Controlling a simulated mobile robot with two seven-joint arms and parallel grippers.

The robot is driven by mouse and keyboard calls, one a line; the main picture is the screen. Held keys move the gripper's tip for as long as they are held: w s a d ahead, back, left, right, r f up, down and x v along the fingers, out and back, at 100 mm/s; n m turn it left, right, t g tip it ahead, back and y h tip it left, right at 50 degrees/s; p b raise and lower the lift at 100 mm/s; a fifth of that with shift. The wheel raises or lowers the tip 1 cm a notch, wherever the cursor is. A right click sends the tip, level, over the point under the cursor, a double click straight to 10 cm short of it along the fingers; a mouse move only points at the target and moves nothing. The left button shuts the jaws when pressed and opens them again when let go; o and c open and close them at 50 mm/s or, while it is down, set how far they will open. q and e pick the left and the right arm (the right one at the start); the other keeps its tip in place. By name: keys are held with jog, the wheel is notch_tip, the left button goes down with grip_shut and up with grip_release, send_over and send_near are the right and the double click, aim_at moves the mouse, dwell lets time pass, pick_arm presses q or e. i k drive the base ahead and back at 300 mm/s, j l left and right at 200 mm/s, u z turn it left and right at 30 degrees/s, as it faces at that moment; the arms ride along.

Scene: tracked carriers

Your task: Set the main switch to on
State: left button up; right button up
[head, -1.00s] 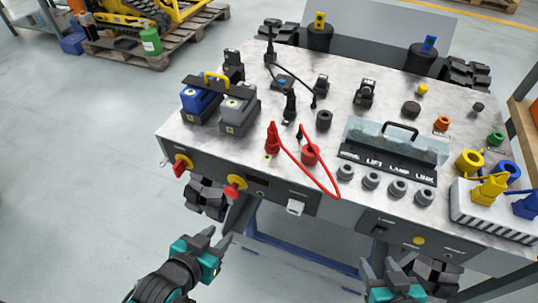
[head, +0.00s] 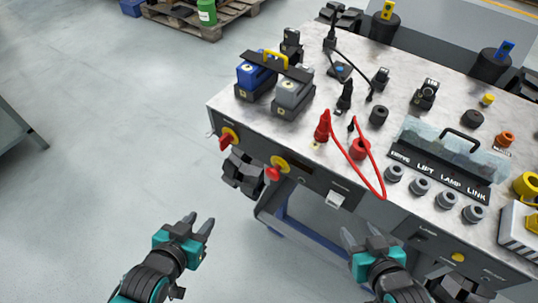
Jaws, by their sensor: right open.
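The console's front panel carries a red rotary handle on a yellow plate (head: 228,138) at its left end, which looks like the main switch. Its handle slants down to the left; its label is too small to read. A red mushroom button on a yellow plate (head: 276,168) sits to its right. My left gripper (head: 198,226) is in front of the console, below and left of the handle, apart from it, with its fingers spread and empty. My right gripper (head: 358,238) is open and empty, below the panel's middle.
A dark wheel or track part (head: 243,175) juts out beneath the handle. Open floor lies left.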

aim_at(224, 141)
jog(key=j+z, duration=0.15)
jog(key=z, duration=0.15)
jog(key=j+z, duration=0.65)
jog(key=j, duration=1.3)
jog(key=k+j+z, duration=0.15)
jog(key=j, duration=1.55)
